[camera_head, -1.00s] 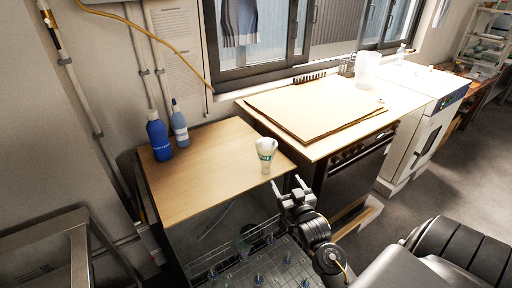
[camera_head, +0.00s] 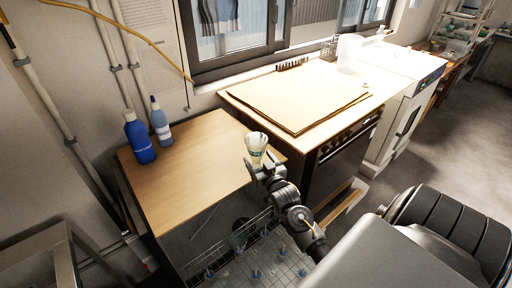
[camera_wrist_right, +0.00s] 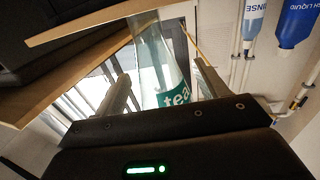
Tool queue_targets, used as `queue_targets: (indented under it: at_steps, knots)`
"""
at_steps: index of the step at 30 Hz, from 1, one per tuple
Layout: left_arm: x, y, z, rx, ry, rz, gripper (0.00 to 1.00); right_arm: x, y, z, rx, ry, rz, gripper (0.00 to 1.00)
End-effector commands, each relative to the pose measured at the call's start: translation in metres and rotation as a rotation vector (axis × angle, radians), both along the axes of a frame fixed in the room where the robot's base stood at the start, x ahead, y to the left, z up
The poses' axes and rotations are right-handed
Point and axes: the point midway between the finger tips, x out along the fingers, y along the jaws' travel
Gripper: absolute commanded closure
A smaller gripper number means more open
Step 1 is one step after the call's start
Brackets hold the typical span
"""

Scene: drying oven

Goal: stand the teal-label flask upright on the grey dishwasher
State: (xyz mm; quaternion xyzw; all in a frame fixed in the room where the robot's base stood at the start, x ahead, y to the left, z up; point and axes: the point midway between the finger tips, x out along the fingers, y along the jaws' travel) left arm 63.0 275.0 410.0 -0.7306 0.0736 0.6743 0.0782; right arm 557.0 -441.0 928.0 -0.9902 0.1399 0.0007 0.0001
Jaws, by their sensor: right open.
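The teal-label flask (camera_head: 257,146) is at the front right of the wooden top, its wider end appearing uppermost in the head view. In the right wrist view the clear flask (camera_wrist_right: 152,60) shows its teal label with "tea" and lies between my spread fingers. My right gripper (camera_head: 262,168) is open at the flask; I cannot tell whether a finger touches it. The grey dishwasher is not clearly identifiable; a wooden top (camera_head: 190,165) stands above a pulled-out wire rack (camera_head: 225,262). My left gripper is not in view.
A blue bottle (camera_head: 139,138) and a grey-blue bottle (camera_head: 161,122) stand at the back left of the wooden top. Brown boards (camera_head: 300,95) lie on the neighbouring counter. The middle and front left of the wooden top are clear.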

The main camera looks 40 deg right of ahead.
Motion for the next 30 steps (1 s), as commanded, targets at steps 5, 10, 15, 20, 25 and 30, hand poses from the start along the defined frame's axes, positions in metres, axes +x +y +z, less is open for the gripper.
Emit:
queue_targets:
  at_steps: [5, 10, 15, 20, 25, 30]
  knots:
    - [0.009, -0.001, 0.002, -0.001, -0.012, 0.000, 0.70, 0.003, -0.002, 0.000, 0.000, 0.001, -0.002, 0.28]
    - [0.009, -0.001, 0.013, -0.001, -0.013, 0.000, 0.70, 0.023, -0.010, -0.002, 0.000, 0.001, -0.003, 0.28]
    - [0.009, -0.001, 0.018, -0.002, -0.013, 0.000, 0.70, 0.043, -0.016, -0.004, 0.000, 0.000, -0.002, 0.28]
    - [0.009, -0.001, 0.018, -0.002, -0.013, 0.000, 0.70, 0.049, -0.018, -0.006, -0.001, 0.001, -0.002, 0.28]
    - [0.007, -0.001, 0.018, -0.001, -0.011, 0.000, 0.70, 0.049, -0.018, -0.007, 0.000, 0.001, -0.002, 0.28]
    - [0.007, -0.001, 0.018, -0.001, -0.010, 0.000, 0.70, 0.049, -0.018, -0.007, 0.000, 0.001, -0.002, 0.50]
